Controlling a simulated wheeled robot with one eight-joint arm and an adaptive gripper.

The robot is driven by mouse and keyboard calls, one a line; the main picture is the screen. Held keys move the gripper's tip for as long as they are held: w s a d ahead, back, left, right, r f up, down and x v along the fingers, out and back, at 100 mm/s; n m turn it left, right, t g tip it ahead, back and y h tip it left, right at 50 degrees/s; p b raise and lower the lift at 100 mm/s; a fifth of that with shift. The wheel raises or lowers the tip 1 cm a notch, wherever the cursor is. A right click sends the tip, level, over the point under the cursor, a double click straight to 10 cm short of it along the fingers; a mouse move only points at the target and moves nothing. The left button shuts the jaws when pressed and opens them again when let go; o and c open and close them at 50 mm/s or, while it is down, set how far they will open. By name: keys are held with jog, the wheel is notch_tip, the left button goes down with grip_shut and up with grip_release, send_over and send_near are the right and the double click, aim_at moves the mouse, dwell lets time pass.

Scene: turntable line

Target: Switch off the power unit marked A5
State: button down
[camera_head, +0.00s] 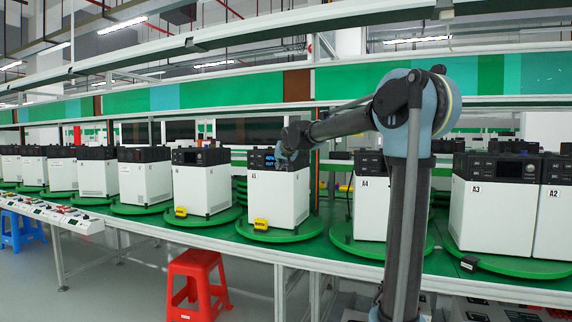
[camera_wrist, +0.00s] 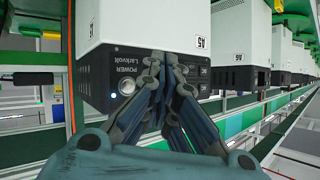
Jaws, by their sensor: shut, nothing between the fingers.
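The power unit marked A5 (camera_head: 280,198) is a white box with a black top panel, standing on a green round turntable (camera_head: 280,235). Its panel display shows blue figures in the head view. In the wrist view the unit (camera_wrist: 150,24) appears upside down, with its A5 label at the right. Its dark panel reads POWER Larkvolt. A round silver button (camera_wrist: 127,84) sits on it, with a small lit whitish-blue light beside it. My gripper (camera_wrist: 159,60) is shut and empty, its tips in front of the panel to the right of the button. Contact cannot be told. In the head view my gripper (camera_head: 284,157) partly covers the panel.
Unit A4 (camera_head: 370,208) stands right of A5, partly behind my arm; A3 (camera_head: 485,215) is farther right. Several similar units stand to the left. A yellow block (camera_head: 261,224) sits at A5's base. A red stool (camera_head: 197,285) stands on the floor before the bench.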

jog(key=shift+w+d, duration=0.35)
jog(key=shift+w, duration=0.55)
jog(key=shift+w+d, duration=0.3)
jog(key=shift+w, duration=0.6)
jog(key=shift+w, duration=0.1)
jog(key=shift+w+d, duration=0.2)
jog(key=shift+w, duration=0.05)
jog(key=shift+w+d, duration=0.1)
jog(key=shift+w, duration=0.2)
dwell(0.9)
jog(key=shift+s, duration=0.1)
jog(key=shift+s+a, duration=0.25)
jog(key=shift+s, duration=0.4)
jog(key=shift+s+a, duration=0.3)
jog(key=shift+s, duration=0.5)
jog(key=shift+s+a, duration=0.25)
jog(key=shift+s, duration=0.5)
jog(key=shift+s+a, duration=0.3)
jog(key=shift+s, duration=0.5)
